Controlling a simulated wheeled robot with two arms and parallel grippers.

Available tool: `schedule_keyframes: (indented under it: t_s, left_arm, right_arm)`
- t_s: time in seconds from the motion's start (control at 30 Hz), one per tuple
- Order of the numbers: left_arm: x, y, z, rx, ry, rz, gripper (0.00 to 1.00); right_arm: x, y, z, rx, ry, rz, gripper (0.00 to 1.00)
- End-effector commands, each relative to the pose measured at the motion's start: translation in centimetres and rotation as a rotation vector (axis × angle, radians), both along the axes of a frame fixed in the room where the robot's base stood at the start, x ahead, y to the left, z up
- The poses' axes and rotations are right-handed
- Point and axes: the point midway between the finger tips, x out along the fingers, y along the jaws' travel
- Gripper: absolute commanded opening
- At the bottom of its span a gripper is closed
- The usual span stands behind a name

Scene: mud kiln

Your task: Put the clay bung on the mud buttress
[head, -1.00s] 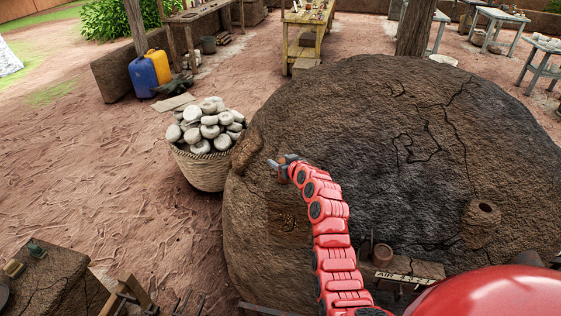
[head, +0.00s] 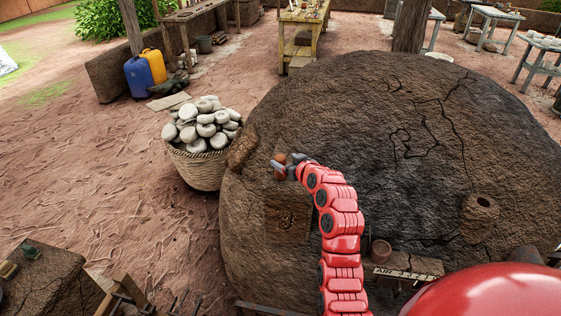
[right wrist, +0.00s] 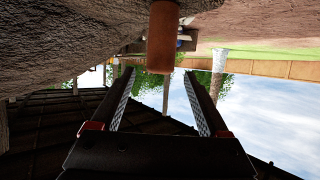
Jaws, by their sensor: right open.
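The clay bung (head: 279,158) is a small reddish-brown cylinder at the left side of the big mud kiln. In the right wrist view the bung (right wrist: 162,42) shows between and beyond the fingertips, with a visible gap on each side. My right gripper (head: 281,166) is open at the bung and partly hides it in the head view. Its two spread fingers (right wrist: 160,85) also show in the right wrist view. A squared mud block (head: 288,218) with marks, perhaps the buttress, juts from the kiln just below. I cannot tell what the bung rests on. My left gripper is out of view.
The cracked mud kiln (head: 370,120) fills the middle and right. A rough lump (head: 243,150) bulges at its left edge. A woven basket (head: 196,168) of pale stones stands left of it. Open ground lies farther left.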

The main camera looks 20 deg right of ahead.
Motion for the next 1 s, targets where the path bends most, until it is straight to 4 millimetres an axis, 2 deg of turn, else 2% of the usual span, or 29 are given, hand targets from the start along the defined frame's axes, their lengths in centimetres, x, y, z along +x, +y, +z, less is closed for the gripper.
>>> schedule_keyframes:
  t_s: [0.2, 0.4, 1.0]
  left_arm:
    - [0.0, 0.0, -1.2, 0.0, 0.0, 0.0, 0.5]
    - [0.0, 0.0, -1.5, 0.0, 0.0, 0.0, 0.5]
    - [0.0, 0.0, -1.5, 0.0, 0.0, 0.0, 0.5]
  right_arm:
    - [-3.0, -0.2, 1.2, -0.001, -0.005, -0.003, 0.78]
    - [-4.5, -0.2, 1.8, -0.002, 0.0, -0.001, 0.78]
    - [-4.7, -0.1, 1.9, 0.0, 0.001, -0.001, 0.78]
